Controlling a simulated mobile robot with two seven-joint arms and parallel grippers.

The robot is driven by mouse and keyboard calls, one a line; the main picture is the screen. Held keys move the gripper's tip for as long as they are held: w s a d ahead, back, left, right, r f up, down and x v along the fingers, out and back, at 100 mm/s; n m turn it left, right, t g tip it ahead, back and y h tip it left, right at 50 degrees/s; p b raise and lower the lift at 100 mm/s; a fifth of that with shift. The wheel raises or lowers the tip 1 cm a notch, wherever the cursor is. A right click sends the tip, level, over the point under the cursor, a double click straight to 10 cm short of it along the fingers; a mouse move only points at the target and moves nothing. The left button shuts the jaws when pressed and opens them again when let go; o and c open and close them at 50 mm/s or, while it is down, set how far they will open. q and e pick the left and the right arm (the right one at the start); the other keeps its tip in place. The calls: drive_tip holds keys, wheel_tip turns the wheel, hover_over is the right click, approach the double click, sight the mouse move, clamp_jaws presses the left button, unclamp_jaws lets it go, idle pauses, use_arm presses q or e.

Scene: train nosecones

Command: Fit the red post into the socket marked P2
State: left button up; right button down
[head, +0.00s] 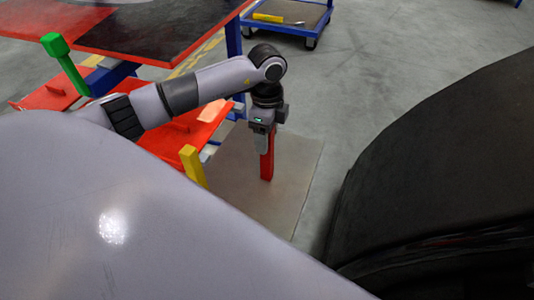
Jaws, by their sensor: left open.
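The red post (267,163) is upright directly below my left gripper (264,147), over a beige mat. The gripper points down at the post's upper end, and its jaws are open. The fingertips overlap the top of the post in this view, so I cannot tell whether they touch it. I cannot tell whether the post's foot rests on the mat. No socket marked P2 can be made out. My right gripper is not in view.
A red and black tabletop (165,28) is at the upper left, with red shelves (170,142) below. A blue cart (290,14) stands behind. The beige mat (297,165) has bare space.

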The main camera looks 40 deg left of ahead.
use_arm(q)
clamp_jaws()
idle(0.3)
